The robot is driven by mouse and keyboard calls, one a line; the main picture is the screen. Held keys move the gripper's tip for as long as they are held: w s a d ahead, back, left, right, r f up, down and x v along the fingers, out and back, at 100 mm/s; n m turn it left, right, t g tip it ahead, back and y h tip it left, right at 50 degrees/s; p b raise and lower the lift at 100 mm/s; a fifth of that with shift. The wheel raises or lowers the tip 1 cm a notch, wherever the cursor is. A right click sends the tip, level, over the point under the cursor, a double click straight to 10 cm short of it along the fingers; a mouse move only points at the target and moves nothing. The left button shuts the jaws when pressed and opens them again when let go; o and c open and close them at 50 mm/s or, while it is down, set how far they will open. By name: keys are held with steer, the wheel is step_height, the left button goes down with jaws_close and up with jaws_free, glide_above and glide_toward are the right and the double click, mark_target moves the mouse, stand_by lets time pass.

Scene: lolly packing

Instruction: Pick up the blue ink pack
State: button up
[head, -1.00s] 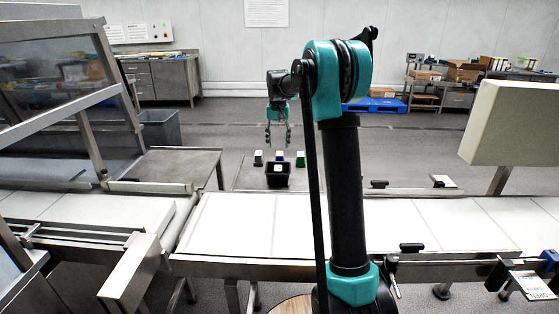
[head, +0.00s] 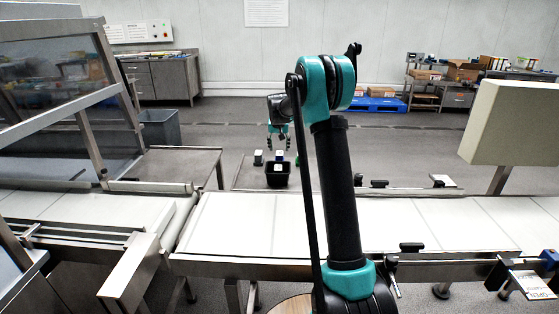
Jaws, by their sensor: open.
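The blue ink pack (head: 279,155) is a small white-and-blue block. It stands on a low grey table (head: 247,180) beyond the conveyor, just behind a black bin (head: 278,181). My gripper (head: 279,149) is open and points down. Its two fingers show to the left and right, just above the blue pack in the picture. The view is too distant to tell whether the fingers are beside the pack or still above it. Nothing is seen held.
A white-and-dark pack (head: 258,157) stands left of the blue one. A small white item (head: 278,168) shows in the black bin. A white conveyor (head: 235,225) runs across in front. A grey bin (head: 160,128) stands at the back left.

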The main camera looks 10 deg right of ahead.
mark_target(279, 153)
steer(key=shift+x, duration=3.05)
steer(key=shift+s, duration=0.2)
jaws_close()
